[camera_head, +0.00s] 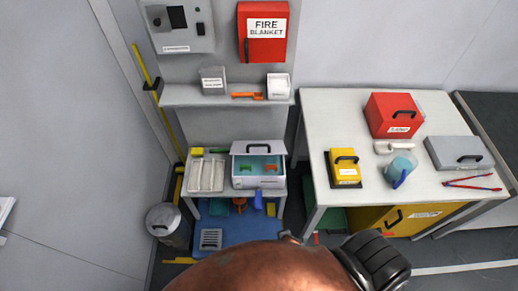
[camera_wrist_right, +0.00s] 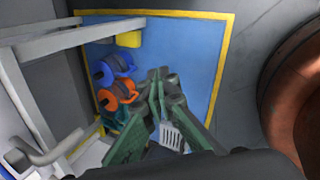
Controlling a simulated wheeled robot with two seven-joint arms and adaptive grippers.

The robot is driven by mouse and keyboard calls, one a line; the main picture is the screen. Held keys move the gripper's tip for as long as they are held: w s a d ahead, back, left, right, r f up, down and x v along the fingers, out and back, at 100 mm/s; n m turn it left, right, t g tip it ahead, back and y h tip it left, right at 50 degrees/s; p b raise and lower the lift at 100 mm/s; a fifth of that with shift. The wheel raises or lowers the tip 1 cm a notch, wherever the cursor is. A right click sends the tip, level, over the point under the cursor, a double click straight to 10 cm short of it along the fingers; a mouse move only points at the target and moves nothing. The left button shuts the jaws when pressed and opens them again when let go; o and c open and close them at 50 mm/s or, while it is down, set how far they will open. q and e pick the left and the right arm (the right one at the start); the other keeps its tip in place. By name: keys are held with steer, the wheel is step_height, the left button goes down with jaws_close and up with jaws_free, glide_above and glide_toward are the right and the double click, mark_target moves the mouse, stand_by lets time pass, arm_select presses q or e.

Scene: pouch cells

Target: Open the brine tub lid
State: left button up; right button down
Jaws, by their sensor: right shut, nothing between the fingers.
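The brine tub (camera_head: 244,183) is a pale box on the low white stand in the head view. Teal liquid with small green and orange items shows in it. A grey lid panel (camera_head: 240,148) with a black handle (camera_head: 259,149) lies along its back edge; I cannot tell whether it is tilted or slid back. My right gripper (camera_wrist_right: 160,82) is shut and empty in the right wrist view, above the blue floor mat and beside the stand's frame. The tub is not clearly seen there. My left gripper is not in view.
A white ribbed tray (camera_head: 206,175) stands left of the tub. A shelf (camera_head: 190,97) hangs above. A white table (camera_head: 330,115) with boxes stands right. The blue mat (camera_head: 240,238) lies below, with blue and orange items (camera_wrist_right: 117,94) under the stand. A grey bin (camera_head: 163,220) stands left.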

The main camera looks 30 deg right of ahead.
steer(key=w+r+n+t+h+p, duration=0.1)
steer(key=w+r+n, duration=0.2)
steer(key=w+r, duration=0.45)
steer(key=w+r+n+t+h+p, duration=0.1)
steer(key=w+r+n+t, duration=0.3)
steer(key=r, duration=0.7)
steer(key=n+t+h+p, duration=0.2)
steer(key=n+h+p, duration=0.1)
steer(key=n, duration=0.5)
glide_toward(260, 153)
steer(key=w+d, duration=0.1)
steer(key=w, duration=0.1)
steer(key=w+d+b, duration=0.1)
steer(key=w, duration=0.1)
steer(key=w+d+b, duration=0.1)
steer(key=w, duration=0.1)
steer(key=shift+w+d+f, duration=0.25)
steer(key=shift+d+f, duration=0.05)
steer(key=shift+d, duration=0.1)
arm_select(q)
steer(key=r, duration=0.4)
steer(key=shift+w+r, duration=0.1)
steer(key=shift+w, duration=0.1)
arm_select(e)
steer(key=shift+y, duration=0.3)
